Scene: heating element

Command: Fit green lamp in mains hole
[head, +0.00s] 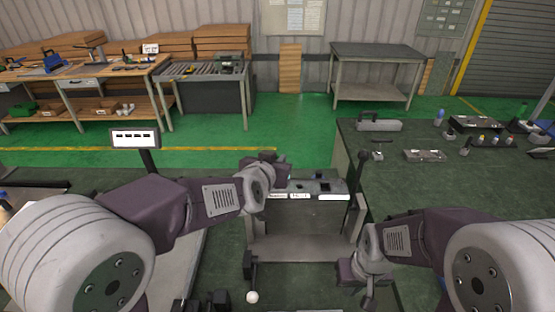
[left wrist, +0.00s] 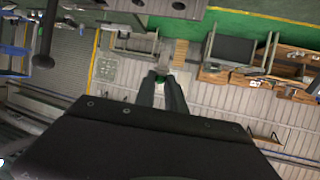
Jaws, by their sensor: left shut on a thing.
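My left gripper (head: 287,174) is over the far left part of the heating element unit. In the left wrist view its two fingers (left wrist: 161,80) are closed on a small green thing, the green lamp (left wrist: 160,78), mostly hidden between the tips. The unit is a grey box (head: 320,212) with white label strips on its front and dark parts on top. I cannot make out the mains hole; my left gripper covers part of the top. My right gripper (head: 366,292) points down at the right of the unit, small and dark, its jaws unclear.
A dark post (head: 357,190) with a round knob stands at the unit's right side. A small display (head: 135,138) stands on a post at left. A dark green table (head: 400,175) at right holds trays and small parts. Workbenches line the back wall, with open green floor before them.

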